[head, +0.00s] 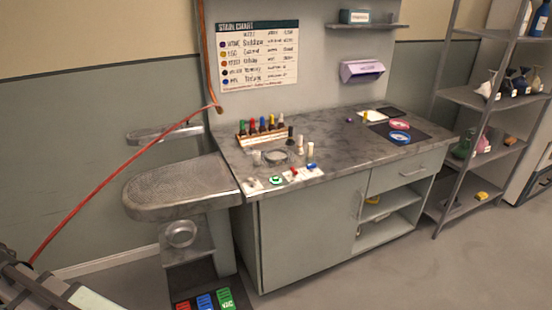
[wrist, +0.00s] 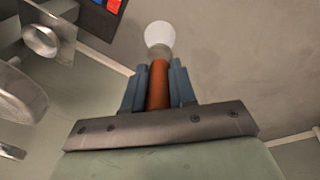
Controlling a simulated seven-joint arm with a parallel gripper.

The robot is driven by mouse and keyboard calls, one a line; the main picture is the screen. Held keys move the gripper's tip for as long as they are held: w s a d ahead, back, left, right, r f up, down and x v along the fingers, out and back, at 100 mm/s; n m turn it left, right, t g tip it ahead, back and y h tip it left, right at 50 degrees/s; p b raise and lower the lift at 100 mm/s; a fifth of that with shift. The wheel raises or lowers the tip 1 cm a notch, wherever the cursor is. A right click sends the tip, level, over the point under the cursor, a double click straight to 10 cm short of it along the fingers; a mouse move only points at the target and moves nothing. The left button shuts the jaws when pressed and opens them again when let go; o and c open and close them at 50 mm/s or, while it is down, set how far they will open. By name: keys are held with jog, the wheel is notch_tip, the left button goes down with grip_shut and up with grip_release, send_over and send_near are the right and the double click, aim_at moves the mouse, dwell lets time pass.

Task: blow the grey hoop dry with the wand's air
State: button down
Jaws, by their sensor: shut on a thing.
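My gripper (wrist: 160,72) shows in the wrist view with its blue-grey fingers shut on the orange-brown shaft of what looks like the wand (wrist: 158,93). Its pale, round end (wrist: 160,36) points away over bare floor. In the head view my arm is at the lower left corner, and the gripper itself cannot be made out. A red hose (head: 120,169) runs down to that corner. A grey ring (head: 277,156), which looks like the grey hoop, lies on the counter (head: 340,151) in front of the bottle rack. My gripper is well away from it.
A perforated metal board (head: 182,186) juts out left of the counter, with a metal bowl (head: 180,234) below it. Bottles in a wooden rack (head: 262,136) and small pots crowd the counter's left half. A pink hoop (head: 400,124) and blue hoop (head: 400,137) lie at right.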

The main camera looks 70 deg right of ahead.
jog(key=shift+a+r, duration=0.15)
jog(key=shift+r, duration=3.7)
jog(key=f, duration=0.2)
jog(key=s+f, duration=0.1)
jog(key=f, duration=0.4)
jog(key=shift+s+f, duration=0.15)
jog(key=shift+f, duration=0.15)
jog(key=shift+w+f, duration=0.2)
jog(key=shift+f, duration=0.1)
jog(key=shift+w+r, duration=0.1)
jog(key=shift+w, duration=0.4)
